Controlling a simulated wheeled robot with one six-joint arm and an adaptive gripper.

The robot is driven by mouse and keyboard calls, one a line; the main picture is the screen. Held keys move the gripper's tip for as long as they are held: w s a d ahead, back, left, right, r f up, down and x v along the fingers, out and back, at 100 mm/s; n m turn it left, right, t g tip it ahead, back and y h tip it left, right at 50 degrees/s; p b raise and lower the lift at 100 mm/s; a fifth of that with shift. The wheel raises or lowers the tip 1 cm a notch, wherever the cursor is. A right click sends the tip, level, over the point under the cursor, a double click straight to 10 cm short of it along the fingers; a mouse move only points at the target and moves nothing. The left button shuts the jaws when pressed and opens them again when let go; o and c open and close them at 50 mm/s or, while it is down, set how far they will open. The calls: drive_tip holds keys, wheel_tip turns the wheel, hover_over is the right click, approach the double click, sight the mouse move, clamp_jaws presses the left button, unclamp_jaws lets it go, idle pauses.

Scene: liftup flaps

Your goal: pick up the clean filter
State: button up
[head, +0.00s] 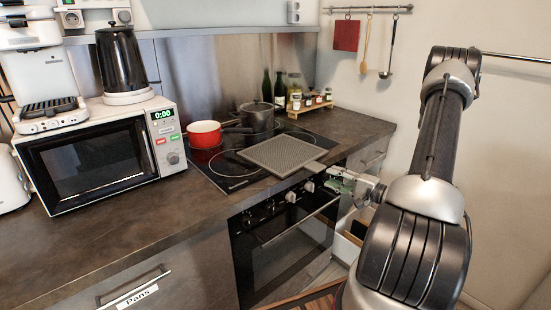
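The filter (282,155) is a flat grey mesh panel in the head view. It lies over the front part of the black cooktop, with a small light tab at its front right corner near the counter edge. My gripper (338,180) is just right of that tab, in front of the counter and oven. It is small and seen from the side, so I cannot tell whether its fingers are open or shut, or whether they touch the tab.
A red pot (204,134) and a dark pot (257,116) stand behind the filter on the cooktop (237,177). A microwave (97,152) is at left. The oven (285,245) is below. The counter (110,235) in front of the microwave is clear.

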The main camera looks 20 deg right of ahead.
sight(316, 167)
drive_tip(key=shift+n, duration=0.6)
drive_tip(key=x, duration=0.8)
drive_tip(key=shift+r, duration=0.4)
clamp_jaws()
